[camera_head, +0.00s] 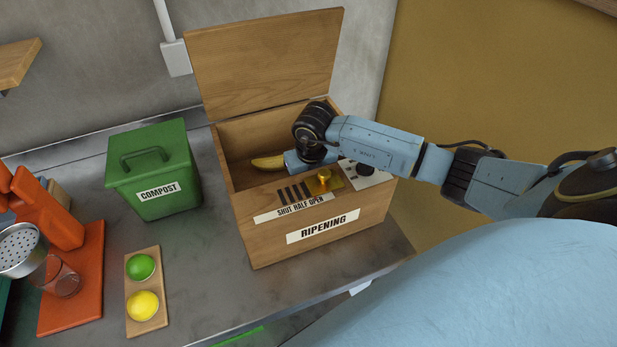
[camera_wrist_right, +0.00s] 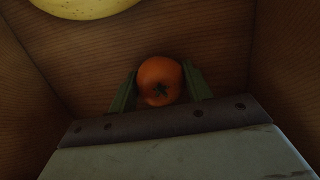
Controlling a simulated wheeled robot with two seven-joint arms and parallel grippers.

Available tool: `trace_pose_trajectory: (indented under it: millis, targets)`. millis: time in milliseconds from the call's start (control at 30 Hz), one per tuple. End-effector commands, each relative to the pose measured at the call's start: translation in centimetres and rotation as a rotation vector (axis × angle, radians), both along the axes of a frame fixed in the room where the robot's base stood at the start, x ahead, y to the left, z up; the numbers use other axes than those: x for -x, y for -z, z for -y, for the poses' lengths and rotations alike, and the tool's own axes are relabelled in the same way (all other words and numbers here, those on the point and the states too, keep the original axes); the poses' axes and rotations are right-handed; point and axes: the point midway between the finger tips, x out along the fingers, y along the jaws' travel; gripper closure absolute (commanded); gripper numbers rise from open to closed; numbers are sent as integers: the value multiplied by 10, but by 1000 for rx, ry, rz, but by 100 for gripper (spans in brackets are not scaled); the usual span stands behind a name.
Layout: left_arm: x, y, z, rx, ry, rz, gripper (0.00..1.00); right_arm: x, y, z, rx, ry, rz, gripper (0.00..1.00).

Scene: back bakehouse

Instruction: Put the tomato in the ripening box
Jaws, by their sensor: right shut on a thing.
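The ripening box (camera_head: 262,233) is a wooden box with its lid (camera_head: 264,62) raised, labelled RIPENING on the front. My right arm reaches in from the right, and its gripper is down inside the box, hidden in the head view. In the right wrist view my right gripper (camera_wrist_right: 160,92) is shut on the orange-red tomato (camera_wrist_right: 160,76), with a finger on each side. Wooden walls surround it. I cannot tell whether the tomato touches the box floor. A yellow banana (camera_head: 268,162) lies in the box and also shows in the wrist view (camera_wrist_right: 84,4). My left gripper is not in view.
A green compost bin (camera_head: 153,178) stands left of the box. A wooden board (camera_head: 148,320) holds a lime (camera_head: 140,267) and a lemon (camera_head: 142,305). An orange juicer (camera_head: 75,290) with a glass stands far left. The counter between board and box is clear.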

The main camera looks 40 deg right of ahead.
Motion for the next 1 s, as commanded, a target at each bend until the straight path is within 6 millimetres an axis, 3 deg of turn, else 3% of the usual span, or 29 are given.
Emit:
trace_pose_trajectory:
  millis: [167, 200, 333, 700, 867, 1000]
  targets:
    - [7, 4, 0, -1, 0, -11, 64, 0, 4, 0, 0, 0, 1, 79]
    - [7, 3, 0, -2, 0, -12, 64, 0, 3, 0, 0, 0, 0, 46]
    - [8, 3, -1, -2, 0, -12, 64, 0, 2, 0, 0, 0, 0, 29]
    - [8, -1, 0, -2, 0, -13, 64, 0, -3, 0, 0, 1, 1, 29]
    - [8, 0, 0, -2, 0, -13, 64, 3, -28, 0, 0, -1, 5, 29]
    - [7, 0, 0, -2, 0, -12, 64, 7, -59, -1, 2, -1, 7, 29]
